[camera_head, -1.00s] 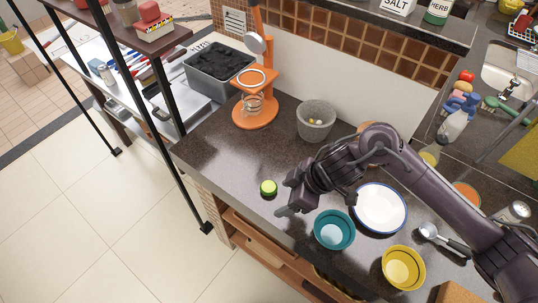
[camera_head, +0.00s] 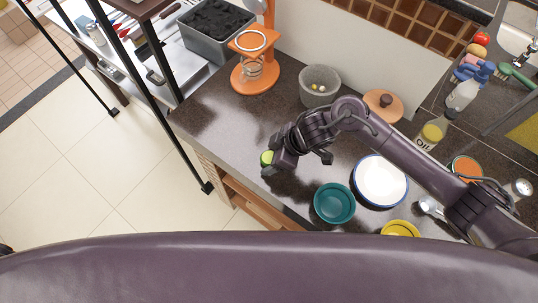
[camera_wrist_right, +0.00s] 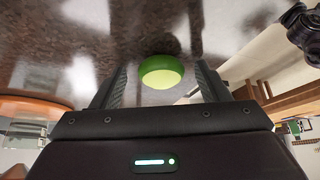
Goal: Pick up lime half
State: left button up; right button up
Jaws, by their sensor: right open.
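The lime half (camera_head: 266,158) lies on the dark counter near its front left edge. In the head view it is partly hidden by my right gripper (camera_head: 268,166). In the right wrist view the lime half (camera_wrist_right: 160,74) shows its green rind and pale cut face, between the two open fingers of the right gripper (camera_wrist_right: 160,88). I cannot tell whether a finger touches it. My left gripper is not in view.
An orange juicer stand (camera_head: 257,75) and a grey stone bowl (camera_head: 319,84) stand behind. A teal bowl (camera_head: 334,203), a white plate (camera_head: 381,180) and a yellow bowl (camera_head: 400,229) lie to the right. The counter left of the gripper is clear.

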jog(key=shift+s, duration=0.1)
jog(key=c, duration=0.8)
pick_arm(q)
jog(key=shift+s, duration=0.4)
pick_arm(e)
jog(key=shift+r, duration=0.1)
jog(key=shift+c, duration=1.2)
